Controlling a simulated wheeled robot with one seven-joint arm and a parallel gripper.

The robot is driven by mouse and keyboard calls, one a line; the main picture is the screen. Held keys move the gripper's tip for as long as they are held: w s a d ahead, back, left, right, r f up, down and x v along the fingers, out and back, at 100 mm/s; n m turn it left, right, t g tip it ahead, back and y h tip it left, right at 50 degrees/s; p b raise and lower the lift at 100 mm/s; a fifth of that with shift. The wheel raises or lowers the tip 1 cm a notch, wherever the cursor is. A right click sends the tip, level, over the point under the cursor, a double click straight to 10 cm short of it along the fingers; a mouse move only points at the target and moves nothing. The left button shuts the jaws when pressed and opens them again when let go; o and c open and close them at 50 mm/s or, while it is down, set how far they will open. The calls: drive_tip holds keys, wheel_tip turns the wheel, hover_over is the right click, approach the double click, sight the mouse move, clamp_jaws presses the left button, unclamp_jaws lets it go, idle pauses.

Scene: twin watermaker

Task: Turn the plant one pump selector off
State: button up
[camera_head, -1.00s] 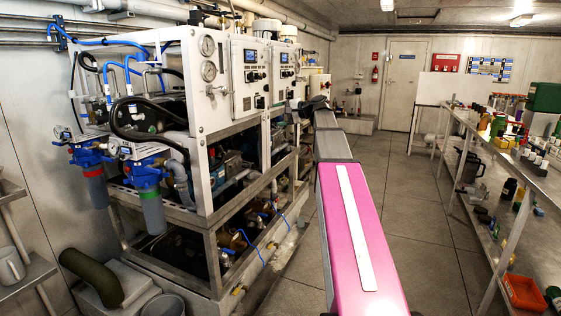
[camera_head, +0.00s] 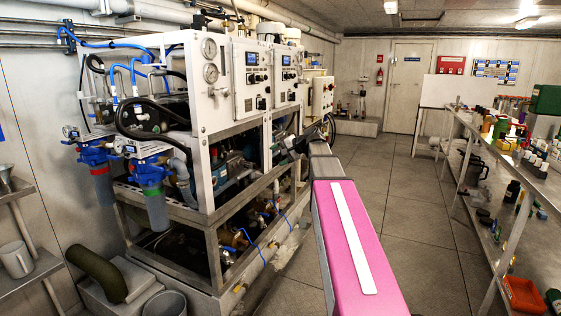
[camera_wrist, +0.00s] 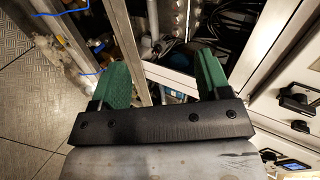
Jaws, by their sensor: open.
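Two white control panels stand on the watermaker frame: a nearer panel (camera_head: 251,92) and a farther panel (camera_head: 287,85). Each has a small blue screen and black knobs; labels are too small to read, so I cannot tell which is the plant one pump selector. In the wrist view, black selector knobs (camera_wrist: 297,98) show on a white panel face at the right, with a lit screen (camera_wrist: 297,166) below. My gripper (camera_wrist: 161,68) is open and empty, its green fingers spread left of that panel and apart from the knobs. In the head view, its end is partly hidden behind my arm.
The steel frame (camera_head: 212,215) with pipes and hoses stands on the left. A long shelf bench (camera_head: 487,150) with bottles runs along the right. The tiled floor (camera_head: 390,190) between them is clear. A white box with buttons (camera_head: 322,95) stands beyond the panels.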

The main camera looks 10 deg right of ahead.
drive_tip(key=shift+s+a+f, duration=0.1)
drive_tip(key=shift+s+f, duration=0.15)
drive_tip(key=shift+f, duration=0.2)
drive_tip(key=shift+s+f, duration=0.2)
drive_tip(key=shift+f, duration=0.25)
drive_tip(key=s+a+f+n+g+h, duration=0.1)
drive_tip(key=s+f+g+h, duration=0.1)
drive_tip(key=s+f, duration=0.65)
drive_tip(key=s+a+f+n+g+h, duration=0.2)
drive_tip(key=s+f, duration=0.1)
drive_tip(key=f, duration=1)
drive_tip(key=s+d+f+n+g+h, duration=0.1)
drive_tip(key=s+f+n+g+h, duration=0.2)
drive_tip(key=s+f, duration=1.1)
drive_tip(key=shift+s+f+h, duration=0.2)
drive_tip(key=shift+s+h, duration=0.9)
drive_tip(key=shift+h, duration=0.1)
drive_tip(key=shift+w, duration=0.1)
